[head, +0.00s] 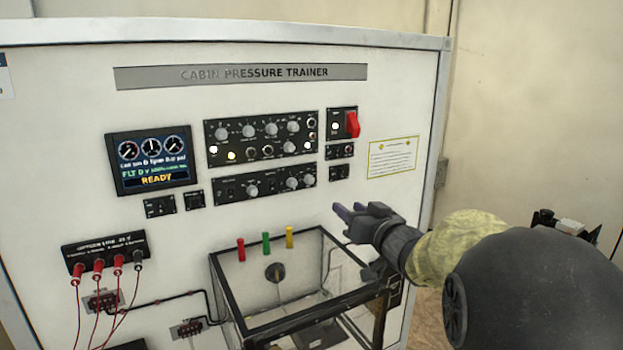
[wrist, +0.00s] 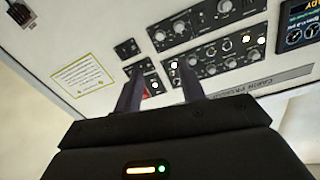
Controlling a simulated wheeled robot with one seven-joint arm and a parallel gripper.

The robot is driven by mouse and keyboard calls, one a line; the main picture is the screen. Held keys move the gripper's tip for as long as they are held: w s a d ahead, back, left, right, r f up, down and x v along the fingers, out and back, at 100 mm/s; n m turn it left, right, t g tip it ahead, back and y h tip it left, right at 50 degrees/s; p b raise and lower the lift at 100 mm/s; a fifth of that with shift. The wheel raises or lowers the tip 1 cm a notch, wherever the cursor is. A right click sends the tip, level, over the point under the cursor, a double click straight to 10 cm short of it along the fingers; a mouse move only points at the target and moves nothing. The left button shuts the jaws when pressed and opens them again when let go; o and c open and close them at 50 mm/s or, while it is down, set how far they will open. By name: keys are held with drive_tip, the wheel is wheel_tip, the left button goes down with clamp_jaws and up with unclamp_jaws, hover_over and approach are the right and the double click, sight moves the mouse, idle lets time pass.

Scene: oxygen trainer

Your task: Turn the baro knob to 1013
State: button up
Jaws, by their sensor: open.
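The baro knob is on the trainer's front, but the labels are too small to read, so I cannot tell which knob it is. The upper black knob panel (head: 262,138) has several grey knobs and lit lamps. The lower black knob panel (head: 265,184) has several grey knobs too. Both panels show upside down in the wrist view, the upper one (wrist: 215,58) beyond my finger tips. My gripper (head: 344,210) is open and empty, below and right of the lower panel and apart from it. Its two fingers also show in the wrist view (wrist: 158,78), spread apart.
A display (head: 151,161) reads READY at the left. A red switch handle (head: 353,124) stands out at the upper right. Red cables (head: 78,310) hang at lower left.

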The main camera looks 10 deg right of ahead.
drive_tip(key=shift+w, duration=0.2)
drive_tip(key=shift+s+r, duration=0.1)
drive_tip(key=shift+s, duration=0.05)
drive_tip(key=p, duration=0.8)
approach(312, 181)
drive_tip(key=x, duration=0.7)
drive_tip(key=shift+r, duration=0.15)
drive_tip(key=shift+w+a, duration=0.25)
drive_tip(key=shift+w, duration=0.45)
clamp_jaws()
